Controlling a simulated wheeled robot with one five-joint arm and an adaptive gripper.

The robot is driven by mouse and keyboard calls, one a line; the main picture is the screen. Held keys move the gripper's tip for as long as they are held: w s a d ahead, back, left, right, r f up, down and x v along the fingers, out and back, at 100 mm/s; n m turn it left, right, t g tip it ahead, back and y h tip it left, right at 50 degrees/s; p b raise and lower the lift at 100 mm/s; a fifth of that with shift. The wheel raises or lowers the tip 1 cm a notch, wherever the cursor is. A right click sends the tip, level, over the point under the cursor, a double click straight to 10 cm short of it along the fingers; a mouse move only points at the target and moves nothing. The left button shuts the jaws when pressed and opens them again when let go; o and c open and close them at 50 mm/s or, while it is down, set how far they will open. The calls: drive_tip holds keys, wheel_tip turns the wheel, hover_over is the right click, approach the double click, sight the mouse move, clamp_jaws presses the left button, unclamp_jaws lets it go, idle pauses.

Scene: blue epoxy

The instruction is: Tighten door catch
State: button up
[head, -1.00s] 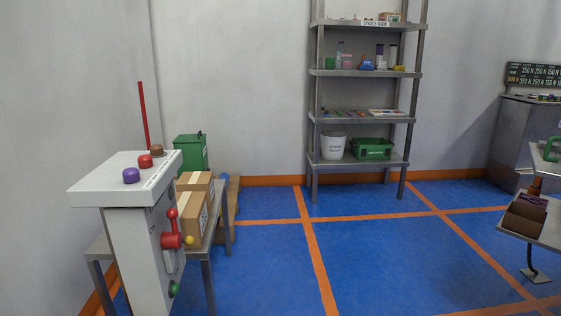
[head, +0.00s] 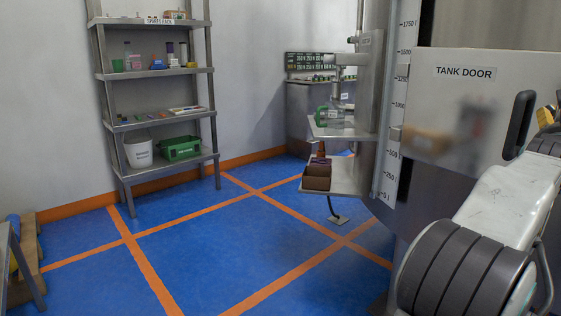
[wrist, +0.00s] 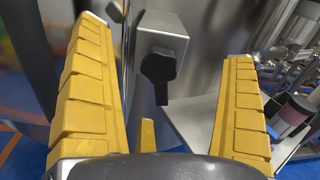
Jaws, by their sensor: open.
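In the wrist view, a grey metal block (wrist: 172,32) carries a black knob with a lever (wrist: 159,72) pointing down; it looks like the door catch. My gripper (wrist: 165,45) is open with its yellow ribbed fingers either side of this view, the knob showing between them. They appear apart from the knob, with nothing held. In the head view, the tank door (head: 465,90) is a grey panel labelled TANK DOOR, with a black handle (head: 518,124) near its right side. Only a bit of yellow finger shows there at the right edge; the catch is not clearly visible.
A shelf rack (head: 160,128) with a green crate (head: 180,148) and a white bucket (head: 138,153) stands at the left. The blue floor with orange lines is clear in the middle.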

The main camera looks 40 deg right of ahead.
drive_tip(key=shift+d, duration=0.15)
drive_tip(key=shift+d+p, duration=0.7)
drive_tip(key=shift+d, duration=0.2)
drive_tip(key=shift+c, duration=0.4)
clamp_jaws()
drive_tip(key=m, duration=0.3)
drive_tip(key=shift+r+m, duration=0.1)
drive_tip(key=shift+m, duration=0.2)
drive_tip(key=shift+o, duration=0.4)
unclamp_jaws()
idle(0.5)
drive_tip(key=shift+a, duration=0.1)
